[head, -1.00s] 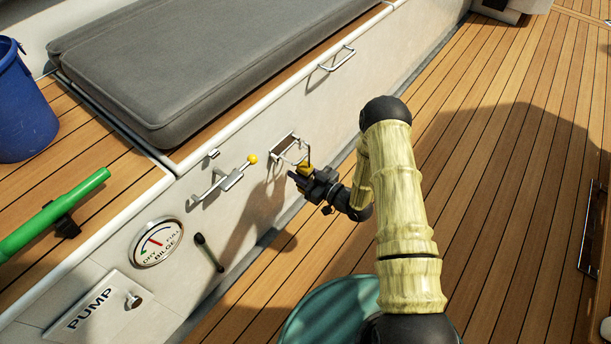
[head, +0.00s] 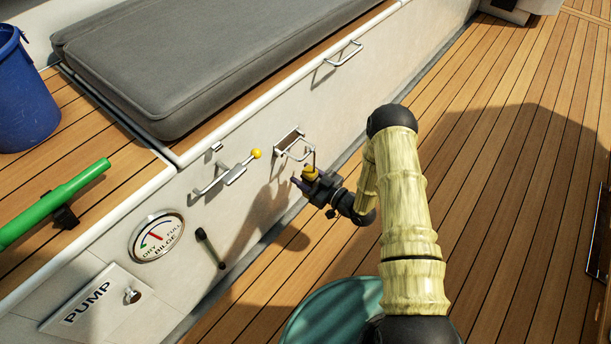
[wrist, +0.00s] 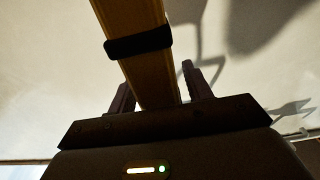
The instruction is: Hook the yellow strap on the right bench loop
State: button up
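The yellow strap (head: 311,172) shows as a small yellow piece at my gripper, just below a metal loop (head: 297,152) on the bench's front face. A thin dark piece rises from it to the loop's right corner; whether it is hooked around the loop I cannot tell. In the wrist view the strap (wrist: 152,75) is a broad yellow-brown band with a black cross band, running up between my fingers. My gripper (head: 305,178) also shows in the wrist view (wrist: 157,85). Its fingers stand either side of the strap, with gaps visible near the tips.
A lever with a yellow ball (head: 256,154) sits left of the loop. A metal handle (head: 343,55) is farther up the bench face. A bilge gauge (head: 157,237), a black lever (head: 210,249) and a pump panel (head: 95,300) are lower left.

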jog(key=shift+o, duration=0.5)
jog(key=p+v, duration=0.8)
jog(key=v, duration=0.9)
jog(key=shift+s+d, duration=0.15)
